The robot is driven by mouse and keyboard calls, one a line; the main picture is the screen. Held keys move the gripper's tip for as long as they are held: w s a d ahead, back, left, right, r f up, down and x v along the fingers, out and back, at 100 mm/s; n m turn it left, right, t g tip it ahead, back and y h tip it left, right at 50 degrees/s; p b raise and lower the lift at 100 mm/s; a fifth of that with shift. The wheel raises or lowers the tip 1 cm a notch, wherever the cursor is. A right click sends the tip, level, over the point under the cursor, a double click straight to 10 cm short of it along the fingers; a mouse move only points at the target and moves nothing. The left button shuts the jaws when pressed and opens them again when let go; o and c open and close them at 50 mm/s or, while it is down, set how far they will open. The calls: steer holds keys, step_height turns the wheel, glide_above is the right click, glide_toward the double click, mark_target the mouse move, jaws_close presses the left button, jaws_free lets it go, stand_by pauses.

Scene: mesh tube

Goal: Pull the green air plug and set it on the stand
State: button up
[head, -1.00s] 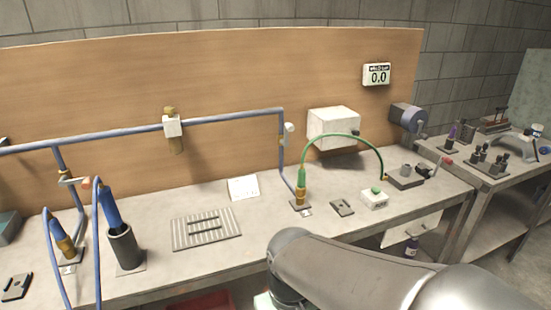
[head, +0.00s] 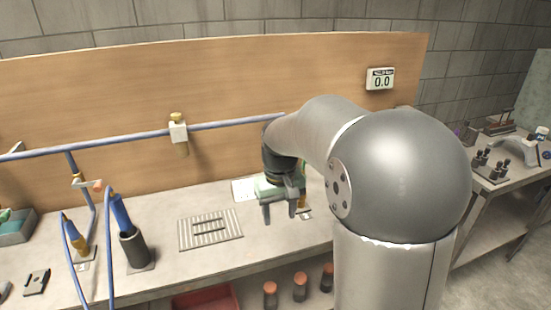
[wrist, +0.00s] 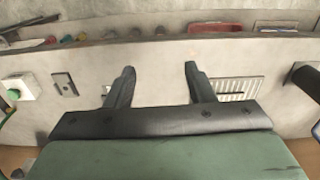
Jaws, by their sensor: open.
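My gripper (head: 281,220) is open and empty, pointing down over the bench right of the ribbed plate. Its two dark fingers also show in the wrist view (wrist: 159,68), with bare bench between them. The green plug and its hose are hidden behind my arm in the head view, and I cannot make the plug out in the wrist view. A sliver of the brass socket (head: 302,198) shows just right of my gripper. A dark slotted plate (wrist: 65,83) lies left of my fingers in the wrist view; I cannot tell if it is the stand.
A white box with a green button (wrist: 20,88) stands at the wrist view's left. The ribbed plate (head: 210,230) lies on the bench, with a dark cylindrical holder (head: 135,248) to its left. Blue pipe (head: 110,142) runs along the back board. The readout (head: 380,79) shows 0.0.

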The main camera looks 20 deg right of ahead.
steer(key=w+d+p, duration=0.2)
steer(key=w+d, duration=0.2)
steer(key=w, duration=0.2)
steer(key=w+d+p, duration=0.3)
steer(key=w+d, duration=0.2)
steer(key=w, duration=0.2)
steer(key=w+d+p, duration=0.2)
steer(key=w+d, duration=0.3)
steer(key=w, duration=0.1)
steer(key=shift+w+d+r, duration=0.15)
steer(key=shift+d+r, duration=0.1)
steer(key=shift+r, duration=0.1)
steer(key=shift+w+d+f, duration=0.2)
steer(key=shift+d, duration=0.05)
step_height(320, 180, down, 9)
steer(key=b, duration=0.4)
